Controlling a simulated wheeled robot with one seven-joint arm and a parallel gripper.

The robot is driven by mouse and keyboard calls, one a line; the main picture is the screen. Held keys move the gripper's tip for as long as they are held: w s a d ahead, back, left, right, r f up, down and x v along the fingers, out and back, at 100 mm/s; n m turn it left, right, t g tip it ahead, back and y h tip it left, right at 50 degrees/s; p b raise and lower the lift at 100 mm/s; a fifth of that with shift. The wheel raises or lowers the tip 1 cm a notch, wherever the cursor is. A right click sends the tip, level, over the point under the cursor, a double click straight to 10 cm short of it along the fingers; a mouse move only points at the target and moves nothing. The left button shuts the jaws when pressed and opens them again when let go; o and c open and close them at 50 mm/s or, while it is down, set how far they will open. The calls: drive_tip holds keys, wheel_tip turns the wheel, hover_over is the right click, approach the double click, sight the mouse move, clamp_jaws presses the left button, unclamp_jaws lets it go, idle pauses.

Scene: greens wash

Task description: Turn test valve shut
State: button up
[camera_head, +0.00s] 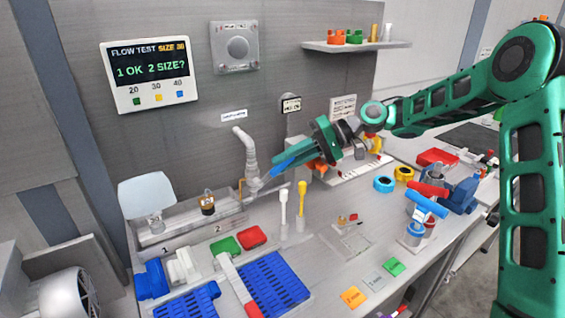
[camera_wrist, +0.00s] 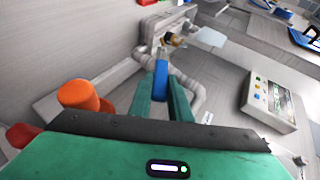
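The test valve's blue lever handle (camera_head: 284,167) sits by the grey upright pipe (camera_head: 248,155) at the back of the bench. It also shows in the wrist view (camera_wrist: 161,82), between my two green fingers. My gripper (camera_head: 290,158) reaches in from the right, its fingers around the lever. In the wrist view the lever fills the space between the fingertips (camera_wrist: 161,94), with no clear gap on either side. The lever's pivot is partly hidden by the pipe and fingers.
A white and a yellow upright tool (camera_head: 301,205) stand in front of the pipe. A brass padlock-like fitting (camera_head: 207,203) is left of it. A display (camera_head: 149,75) reads "1 OK 2 SIZE?". Blue trays (camera_head: 268,285) lie at the front. An orange cylinder (camera_wrist: 78,96) is close in the wrist view.

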drive_tip(key=o, duration=0.4)
drive_tip(key=shift+s+d+f, duration=0.1)
drive_tip(key=shift+d, duration=0.15)
drive_tip(key=shift+o, duration=0.2)
drive_tip(key=shift+a, duration=0.1)
drive_tip(key=v, duration=1)
drive_tip(key=shift+d, duration=0.4)
drive_tip(key=shift+c, duration=0.2)
